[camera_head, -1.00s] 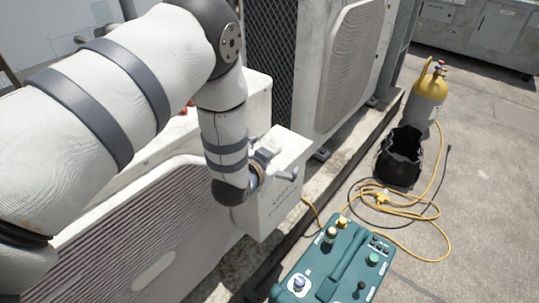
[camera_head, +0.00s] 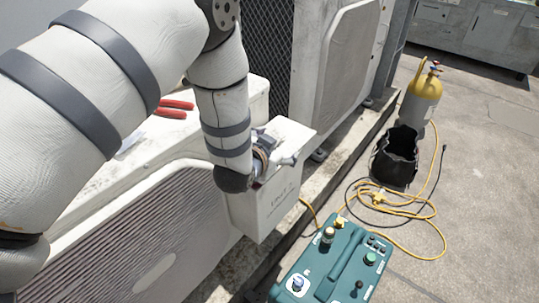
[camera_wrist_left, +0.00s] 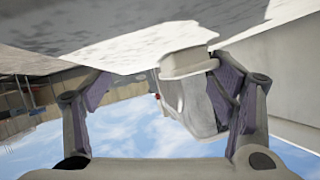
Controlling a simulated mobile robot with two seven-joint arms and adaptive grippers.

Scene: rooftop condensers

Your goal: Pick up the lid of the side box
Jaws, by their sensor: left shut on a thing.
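The side box (camera_head: 265,215) is pale, with a dark label on its front, and stands at the end of the near condenser in the head view. My left gripper (camera_head: 272,157) is at its upper part, with the fingers partly hidden by my wrist. The pale lid (camera_head: 298,137) shows as a bright top surface beside the fingers. In the wrist view my left gripper (camera_wrist_left: 165,95) has a pale, box-like piece (camera_wrist_left: 188,85) between its fingers, close against the right finger pads. I cannot tell how far the lid is off the box. My right gripper is out of view.
Red-handled pliers (camera_head: 174,107) lie on the near condenser's top (camera_head: 150,140). A teal case (camera_head: 335,262) with knobs stands in front. A black bag (camera_head: 396,160), a yellow-topped cylinder (camera_head: 422,98) and coiled yellow hose (camera_head: 385,205) occupy the ground to the right. The far right ground is clear.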

